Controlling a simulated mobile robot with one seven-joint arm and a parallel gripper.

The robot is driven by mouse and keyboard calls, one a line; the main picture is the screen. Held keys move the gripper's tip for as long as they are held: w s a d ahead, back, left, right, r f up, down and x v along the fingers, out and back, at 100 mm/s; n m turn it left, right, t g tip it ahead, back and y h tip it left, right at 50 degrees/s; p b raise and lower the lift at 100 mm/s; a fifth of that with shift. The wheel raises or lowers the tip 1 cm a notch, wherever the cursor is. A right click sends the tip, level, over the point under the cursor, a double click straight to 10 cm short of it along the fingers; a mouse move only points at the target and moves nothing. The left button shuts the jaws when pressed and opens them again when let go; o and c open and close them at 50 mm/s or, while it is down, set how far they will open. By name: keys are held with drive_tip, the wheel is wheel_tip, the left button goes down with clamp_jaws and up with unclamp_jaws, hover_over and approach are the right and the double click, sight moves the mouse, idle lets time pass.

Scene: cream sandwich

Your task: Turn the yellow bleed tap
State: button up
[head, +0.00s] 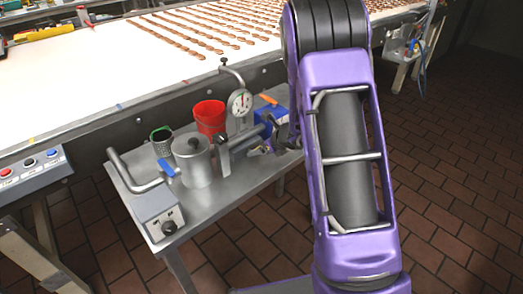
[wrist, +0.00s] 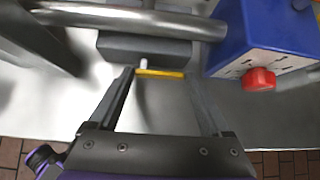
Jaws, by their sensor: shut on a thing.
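The yellow bleed tap (wrist: 160,73) shows in the wrist view as a thin yellow bar. It lies crosswise below a grey block, with a small pale stem beside its left end. My gripper (wrist: 160,76) has one fingertip at each end of the bar and is shut on it. In the head view, my purple arm reaches down over the right end of the steel table, and the tap is hard to make out there.
A blue box (wrist: 262,35) with a red knob (wrist: 258,79) stands close to the right finger. A steel pipe (wrist: 130,18) runs above the tap. On the steel table are a dial gauge (head: 240,102), red bucket (head: 210,117) and metal pot (head: 193,163). The conveyor (head: 130,65) lies behind.

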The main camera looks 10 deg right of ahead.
drive_tip(key=b, duration=0.1)
drive_tip(key=h+b, duration=0.1)
drive_tip(key=b, duration=0.1)
drive_tip(key=shift+s+a+f+n+t, duration=0.15)
drive_tip(key=shift+a+n+t, duration=0.15)
drive_tip(key=shift+n, duration=0.1)
drive_tip(key=shift+s+a+r+n+t+h+b, duration=0.2)
drive_tip(key=shift+n+t+h+b, duration=0.15)
drive_tip(key=shift+n+t+h, duration=0.15)
drive_tip(key=shift+s+a+r+n+t+h+b, duration=0.1)
drive_tip(key=shift+a+r+n+t+h+b, duration=0.1)
drive_tip(key=shift+n+t+h+b, duration=0.3)
drive_tip(key=shift+s+a+r+n+t+h, duration=0.1)
drive_tip(key=shift+a+n+t+h, duration=0.15)
drive_tip(key=shift+n+t+h, duration=0.6)
drive_tip(key=shift+a+h, duration=0.1)
drive_tip(key=shift+h, duration=0.45)
drive_tip(key=shift+s+a+n+t+h, duration=0.2)
drive_tip(key=shift+n+t+h, duration=0.3)
drive_tip(key=shift+t, duration=0.25)
drive_tip(key=shift+s+a+n+t+h, duration=0.2)
drive_tip(key=shift+n+t+h, duration=0.3)
drive_tip(key=shift+t, duration=0.2)
drive_tip(key=o, duration=1.2)
drive_tip(key=shift+c, duration=0.2)
drive_tip(key=shift+f, duration=0.2)
drive_tip(key=shift+w+d+r+m+g+y, duration=0.15)
drive_tip(key=shift+w+m+g+y, duration=0.1)
drive_tip(key=shift+m+g+y, duration=0.4)
